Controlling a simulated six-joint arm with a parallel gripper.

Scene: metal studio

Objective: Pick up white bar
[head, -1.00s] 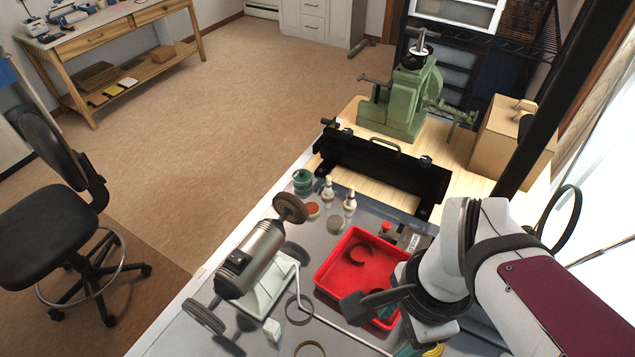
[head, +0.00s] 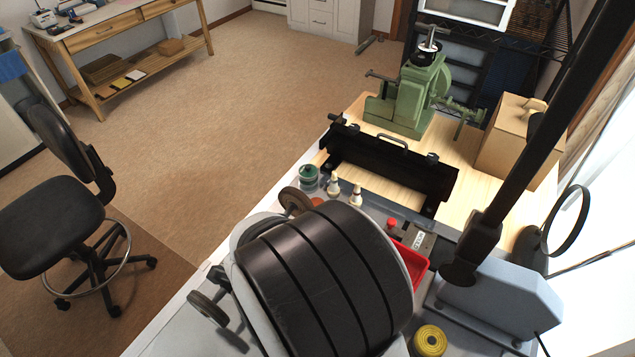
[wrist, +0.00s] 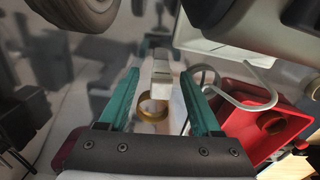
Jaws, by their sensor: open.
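A small white bar (wrist: 161,72) shows in the wrist view, in line with the gap between my fingertips. My gripper (wrist: 160,76) has two green fingers, spread apart with nothing held between them. A brass-coloured ring (wrist: 152,110) lies on the bench between the fingers, nearer the palm in the picture. I cannot tell how far the fingertips are from the bar. In the head view my arm covers the bar and the gripper.
A red tray (head: 411,262) lies beside the arm; in the wrist view a bent pale rod (wrist: 232,106) runs by its edge. A bench grinder's wheel (wrist: 88,8) and body stand close by. A yellow roll (head: 430,341) sits at the bench front.

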